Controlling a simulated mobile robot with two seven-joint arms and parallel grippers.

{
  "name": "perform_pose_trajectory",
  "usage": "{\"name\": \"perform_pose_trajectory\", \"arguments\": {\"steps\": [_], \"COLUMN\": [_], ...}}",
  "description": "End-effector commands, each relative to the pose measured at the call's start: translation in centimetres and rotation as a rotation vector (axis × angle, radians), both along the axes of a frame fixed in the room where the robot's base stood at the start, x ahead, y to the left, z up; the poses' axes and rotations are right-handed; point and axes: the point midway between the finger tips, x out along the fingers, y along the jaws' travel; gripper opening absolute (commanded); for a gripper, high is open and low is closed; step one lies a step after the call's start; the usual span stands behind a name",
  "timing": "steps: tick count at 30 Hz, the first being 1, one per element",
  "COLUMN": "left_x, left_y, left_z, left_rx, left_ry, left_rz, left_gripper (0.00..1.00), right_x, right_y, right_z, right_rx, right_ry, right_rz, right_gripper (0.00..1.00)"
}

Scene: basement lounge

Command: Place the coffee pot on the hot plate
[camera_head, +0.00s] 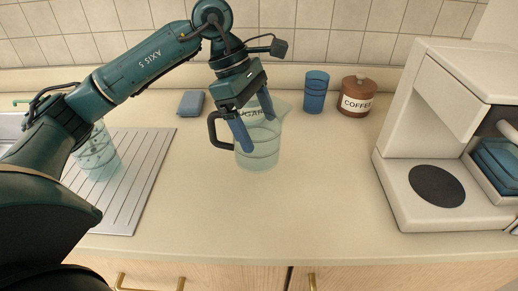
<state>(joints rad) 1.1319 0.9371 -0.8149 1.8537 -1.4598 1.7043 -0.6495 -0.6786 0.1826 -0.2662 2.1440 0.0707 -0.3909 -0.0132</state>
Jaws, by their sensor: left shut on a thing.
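The clear glass coffee pot (261,150) with a black handle is near the middle of the counter. My left gripper (240,138) reaches down over its left side and is shut on it near the handle. I cannot tell whether its base touches the counter. The hot plate (436,186) is a dark round disc on the base of the white coffee machine (407,207) at the right. The plate is bare and well to the right of the pot. My right gripper is not in view.
Behind the pot are a mostly hidden jar lettered "SUGAR", a blue cup (315,93) and a brown "COFFEE" jar (357,97). A blue block (191,103) lies at the back left. The counter between pot and machine is clear.

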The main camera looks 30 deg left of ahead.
Motion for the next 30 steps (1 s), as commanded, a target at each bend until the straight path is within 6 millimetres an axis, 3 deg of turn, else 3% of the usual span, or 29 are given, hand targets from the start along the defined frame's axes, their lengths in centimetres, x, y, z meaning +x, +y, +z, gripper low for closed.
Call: {"name": "perform_pose_trajectory", "arguments": {"steps": [14,25,26,30], "left_x": [0.0,0.0,0.0,0.0], "left_y": [0.0,0.0,0.0,0.0], "left_z": [-5.4,-6.0,-6.0,-5.9], "left_rx": [0.0,-0.001,0.0,0.0], "left_ry": [0.0,-0.003,-0.003,-0.002], "left_rz": [-0.002,-0.002,-0.002,-0.002], "left_gripper": [0.59,0.59,0.87,0.98], "right_x": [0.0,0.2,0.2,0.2], "right_y": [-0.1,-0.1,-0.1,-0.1], "right_z": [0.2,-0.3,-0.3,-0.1], "right_rx": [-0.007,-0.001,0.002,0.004], "right_ry": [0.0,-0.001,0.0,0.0], "right_rz": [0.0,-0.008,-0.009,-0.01], "right_gripper": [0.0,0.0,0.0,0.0]}}
